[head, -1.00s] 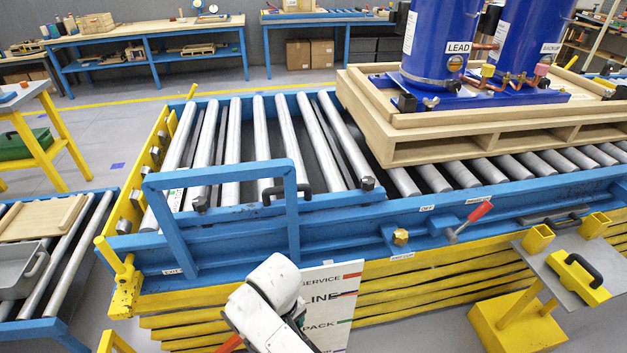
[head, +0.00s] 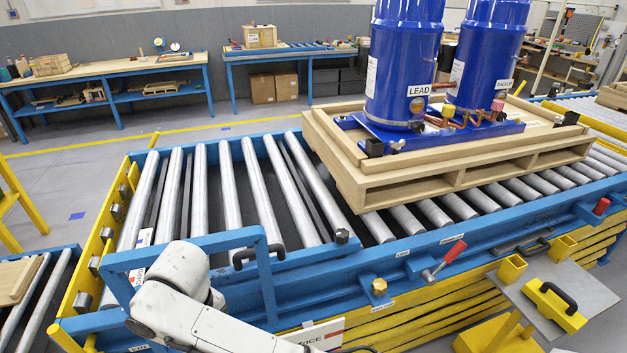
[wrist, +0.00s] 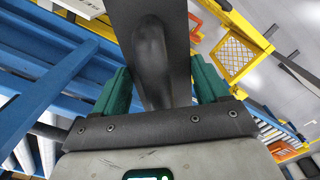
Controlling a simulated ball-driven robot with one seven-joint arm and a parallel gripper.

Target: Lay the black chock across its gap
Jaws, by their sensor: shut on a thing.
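In the wrist view, my gripper (wrist: 162,86) has its two green fingers shut on a dark, flat piece, which I take to be the black chock (wrist: 150,45). The chock has a raised rounded bump and extends up out of the picture, so its far end is hidden. In the head view my white arm reaches over the near left corner of the blue roller conveyor (head: 345,243). My gripper and the chock do not show clearly there. A dark gap lies between the left rollers (head: 228,190) and the pallet-side rollers (head: 430,212); I cannot tell if it is the chock's gap.
A wooden pallet (head: 480,178) carries two blue compressors (head: 400,75) on the conveyor. A blue upright frame (head: 265,285) with a black handle (head: 258,255) stands close to my arm. A red-handled lever (head: 445,262) and a stand with a yellow block (head: 555,308) are at front right.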

